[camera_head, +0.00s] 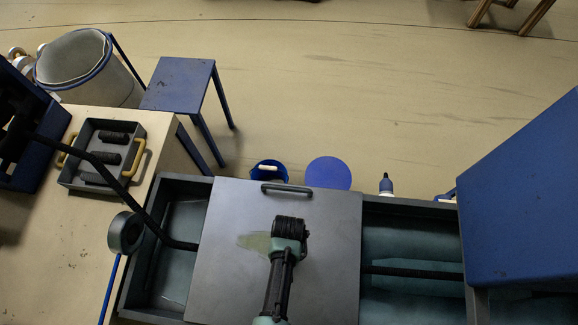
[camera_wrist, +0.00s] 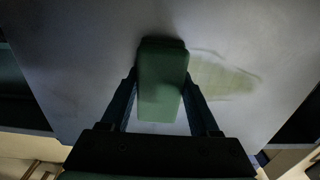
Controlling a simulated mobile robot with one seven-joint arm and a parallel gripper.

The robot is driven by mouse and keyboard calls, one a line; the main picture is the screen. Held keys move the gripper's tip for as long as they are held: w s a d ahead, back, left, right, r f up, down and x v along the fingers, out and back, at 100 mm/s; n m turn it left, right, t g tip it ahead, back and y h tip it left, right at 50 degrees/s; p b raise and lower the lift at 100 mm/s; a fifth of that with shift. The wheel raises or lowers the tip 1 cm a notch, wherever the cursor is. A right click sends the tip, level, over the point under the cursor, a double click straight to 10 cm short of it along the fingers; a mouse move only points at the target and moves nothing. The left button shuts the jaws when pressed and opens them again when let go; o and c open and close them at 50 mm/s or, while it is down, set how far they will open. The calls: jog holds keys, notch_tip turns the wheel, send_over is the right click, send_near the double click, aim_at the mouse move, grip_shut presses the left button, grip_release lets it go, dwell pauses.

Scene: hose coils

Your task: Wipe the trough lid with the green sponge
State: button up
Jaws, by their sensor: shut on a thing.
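The trough lid (camera_head: 330,220) is a flat grey panel with a dark handle (camera_head: 286,187) at its far edge, lying across the trough (camera_head: 413,208). A yellow-green smear (camera_head: 253,241) marks the lid just left of my gripper (camera_head: 290,230); in the wrist view the smear (camera_wrist: 225,78) lies right of the sponge. My gripper is shut on the green sponge (camera_wrist: 162,85), a rounded block between both fingers, over the lid. The sponge is hidden under my gripper in the head view. Whether it touches the lid is hard to tell.
A blue box (camera_head: 525,195) rises at the right. Left is a table with a grey tray (camera_head: 73,180) of dark rolls. A blue stool (camera_head: 180,86), blue bucket (camera_head: 262,180) and bottle (camera_head: 386,184) stand beyond the trough. A dark bar crosses the trough's left end.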

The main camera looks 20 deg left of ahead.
aim_at(234, 243)
jog(key=shift+s+a, duration=0.25)
jog(key=shift+a, duration=0.6)
jog(key=shift+s+a, duration=0.2)
jog(key=shift+a, duration=0.6)
jog(key=shift+s+a, duration=0.25)
jog(key=shift+a, duration=0.6)
jog(key=shift+s+a, duration=0.25)
jog(key=shift+a, duration=0.65)
jog(key=shift+s+a, duration=0.25)
jog(key=shift+a, duration=0.6)
jog(key=shift+s+a+b, duration=0.25)
jog(key=shift+a+b, duration=0.1)
jog(key=shift+a, duration=0.4)
jog(key=shift+s+a+b, duration=0.2)
jog(key=shift+s+a, duration=0.05)
jog(key=shift+a, duration=0.6)
jog(key=shift+s+a+b, duration=0.25)
jog(key=shift+a, duration=0.55)
jog(key=shift+s+a+b, duration=0.2)
jog(key=shift+s+a, duration=0.05)
jog(key=shift+a, duration=0.6)
jog(key=shift+r, duration=0.1)
